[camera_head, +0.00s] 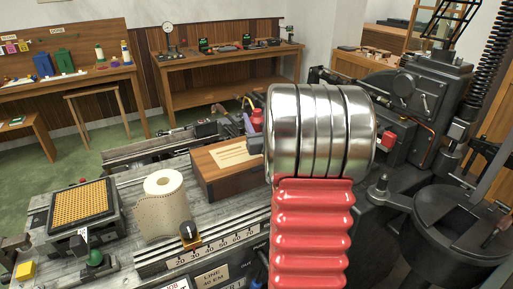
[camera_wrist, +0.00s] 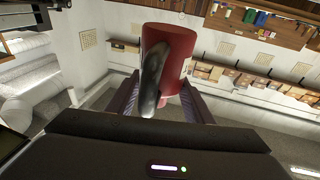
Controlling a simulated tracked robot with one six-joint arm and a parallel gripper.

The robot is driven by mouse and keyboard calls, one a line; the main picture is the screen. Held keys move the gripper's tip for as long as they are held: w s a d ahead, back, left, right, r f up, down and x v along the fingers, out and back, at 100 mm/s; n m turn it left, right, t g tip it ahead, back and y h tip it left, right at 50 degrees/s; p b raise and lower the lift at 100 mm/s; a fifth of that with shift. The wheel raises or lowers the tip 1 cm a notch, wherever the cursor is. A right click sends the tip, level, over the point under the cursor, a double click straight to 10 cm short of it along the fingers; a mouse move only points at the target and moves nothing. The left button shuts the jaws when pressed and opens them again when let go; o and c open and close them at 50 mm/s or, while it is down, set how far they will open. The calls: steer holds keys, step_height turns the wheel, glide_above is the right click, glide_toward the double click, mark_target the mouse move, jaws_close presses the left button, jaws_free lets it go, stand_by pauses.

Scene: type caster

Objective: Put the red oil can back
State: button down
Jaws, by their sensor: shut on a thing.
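The red oil can (camera_wrist: 178,45) is between the two fingers of my gripper (camera_wrist: 160,92) in the wrist view. It is a red cylinder with a dark, shiny curved handle facing the camera. The gripper is shut on it, and the can is off any surface in that view. In the head view a small red part of the can (camera_head: 256,120) shows behind the wooden box, just left of my arm. My arm hides most of the gripper there. I cannot make out the can's resting place.
The machine bench carries a paper roll (camera_head: 163,196), a wooden box (camera_head: 222,178) and a yellow matrix grid (camera_head: 82,207). A dark machine column (camera_head: 425,90) and a round black pot (camera_head: 455,235) stand at right. Wooden tables (camera_head: 215,65) line the back wall, with green floor before them.

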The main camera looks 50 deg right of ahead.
mark_target(257, 130)
steer(key=shift+f, duration=2.15)
steer(key=shift+f, duration=1.85)
steer(key=shift+f, duration=0.1)
steer(key=c, duration=0.9)
jaws_free()
